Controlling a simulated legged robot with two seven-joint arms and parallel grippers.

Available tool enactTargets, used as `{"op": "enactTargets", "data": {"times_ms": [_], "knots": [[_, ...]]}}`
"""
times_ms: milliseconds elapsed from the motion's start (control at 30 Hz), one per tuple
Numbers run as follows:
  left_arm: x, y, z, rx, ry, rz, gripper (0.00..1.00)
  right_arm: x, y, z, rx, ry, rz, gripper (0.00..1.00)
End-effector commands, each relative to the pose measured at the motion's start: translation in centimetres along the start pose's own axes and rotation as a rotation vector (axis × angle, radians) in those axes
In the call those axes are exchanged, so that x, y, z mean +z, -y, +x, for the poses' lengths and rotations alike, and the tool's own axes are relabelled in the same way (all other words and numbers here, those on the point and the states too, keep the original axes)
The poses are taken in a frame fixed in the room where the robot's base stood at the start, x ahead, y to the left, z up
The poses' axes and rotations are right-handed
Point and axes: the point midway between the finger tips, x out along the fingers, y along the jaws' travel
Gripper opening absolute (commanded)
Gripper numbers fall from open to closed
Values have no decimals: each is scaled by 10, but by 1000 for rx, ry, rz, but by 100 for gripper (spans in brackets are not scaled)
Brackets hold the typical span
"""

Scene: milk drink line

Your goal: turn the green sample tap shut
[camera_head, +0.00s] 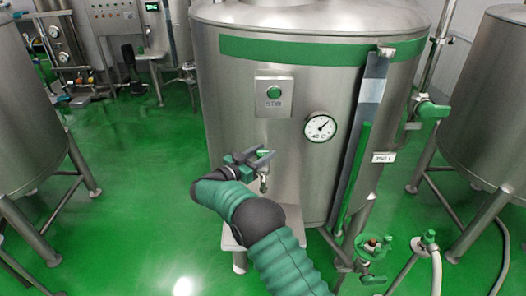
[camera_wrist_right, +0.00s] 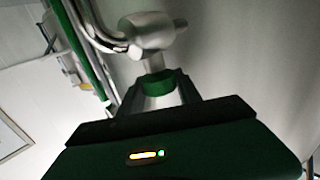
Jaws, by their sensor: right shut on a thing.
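The sample tap is a small metal tap on the front of the steel tank, and its spout (camera_head: 263,184) shows below my right gripper in the head view. My right gripper (camera_head: 262,157) is at the tap, its fingers pointing toward the tank wall. In the right wrist view, the green tap handle (camera_wrist_right: 157,84) sits between the fingertips of my right gripper (camera_wrist_right: 158,95), which is shut on it. The metal tap body (camera_wrist_right: 151,32) shows just beyond. The fingers hide part of the handle, and its exact turn is hard to tell. My left gripper is not in view.
A green-handled valve (camera_head: 430,111) sticks out at right. Green floor is open at left.

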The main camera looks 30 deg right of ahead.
Motion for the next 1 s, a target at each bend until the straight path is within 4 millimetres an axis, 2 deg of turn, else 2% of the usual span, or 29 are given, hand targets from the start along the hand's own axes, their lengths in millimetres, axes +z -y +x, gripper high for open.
{"op": "enactTargets", "data": {"times_ms": [467, 500, 633, 1000], "knots": [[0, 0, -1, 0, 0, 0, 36, -2, 1, 0, 12, -4, 3, 0], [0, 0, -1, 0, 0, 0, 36, -2, 1, 0, 12, -4, 3, 44], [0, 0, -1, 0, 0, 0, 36, -2, 1, 0, 13, -3, 2, 61], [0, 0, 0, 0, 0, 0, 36, -1, 0, -5, 12, -1, 2, 62]]}}
